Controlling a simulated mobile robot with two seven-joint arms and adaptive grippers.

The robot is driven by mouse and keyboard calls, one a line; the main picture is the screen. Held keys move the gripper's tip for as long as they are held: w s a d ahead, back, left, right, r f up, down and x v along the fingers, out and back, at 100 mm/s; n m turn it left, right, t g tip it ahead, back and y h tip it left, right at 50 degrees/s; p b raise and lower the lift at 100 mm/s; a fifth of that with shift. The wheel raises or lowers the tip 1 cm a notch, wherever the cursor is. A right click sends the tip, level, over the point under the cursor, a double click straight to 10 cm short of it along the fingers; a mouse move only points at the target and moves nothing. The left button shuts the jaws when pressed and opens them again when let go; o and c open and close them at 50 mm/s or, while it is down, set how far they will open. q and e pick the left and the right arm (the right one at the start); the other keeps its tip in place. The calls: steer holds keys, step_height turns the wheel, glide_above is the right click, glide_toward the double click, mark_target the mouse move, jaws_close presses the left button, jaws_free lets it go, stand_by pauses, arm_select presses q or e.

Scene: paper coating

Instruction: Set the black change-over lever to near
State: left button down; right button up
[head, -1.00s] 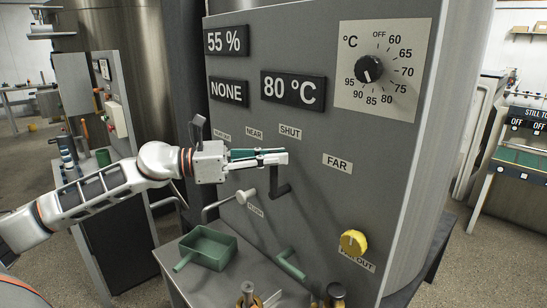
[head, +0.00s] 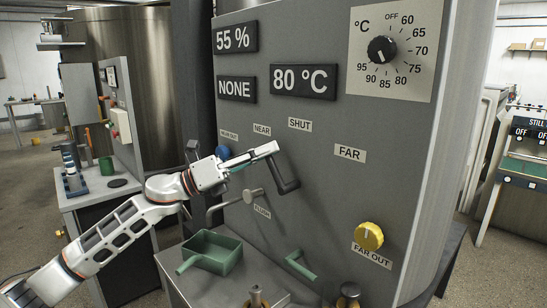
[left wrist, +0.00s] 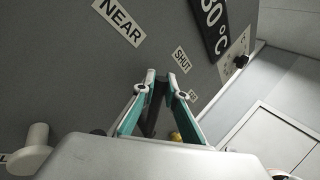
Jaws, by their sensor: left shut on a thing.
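The black change-over lever (head: 284,174) is on the grey panel, with its pivot at the lower right. It leans up and left, roughly toward the NEAR label (head: 262,130) and left of the SHUT label (head: 300,125). The FAR label (head: 350,153) is to the right. My left gripper (head: 272,150) is at the lever's upper end, shut on it. In the left wrist view the fingers (left wrist: 163,82) close around the dark lever (left wrist: 153,110), partly hiding it. My right gripper is not in view.
A blue knob (head: 222,152) is behind my left gripper. A green handle (head: 300,265) and yellow knob (head: 369,236) are lower right.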

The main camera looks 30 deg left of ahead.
arm_select(q)
steer(key=shift+w+a+f+n+t+y+b, duration=0.15)
steer(key=shift+a+f+n+t, duration=0.2)
steer(key=shift+n, duration=0.25)
steer(key=shift+w+a+f+n+t+y+b, duration=0.15)
steer(key=shift+a+n+t, duration=0.1)
steer(key=shift+n+t, duration=0.3)
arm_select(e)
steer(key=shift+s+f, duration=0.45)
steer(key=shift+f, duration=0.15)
arm_select(q)
steer(key=shift+s, duration=0.1)
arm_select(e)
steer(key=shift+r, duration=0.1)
arm_select(q)
steer(key=c, duration=2)
jaws_free()
steer(key=shift+c, duration=0.2)
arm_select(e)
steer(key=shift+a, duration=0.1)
arm_select(q)
steer(key=shift+f, duration=0.1)
steer(key=v, duration=1.2)
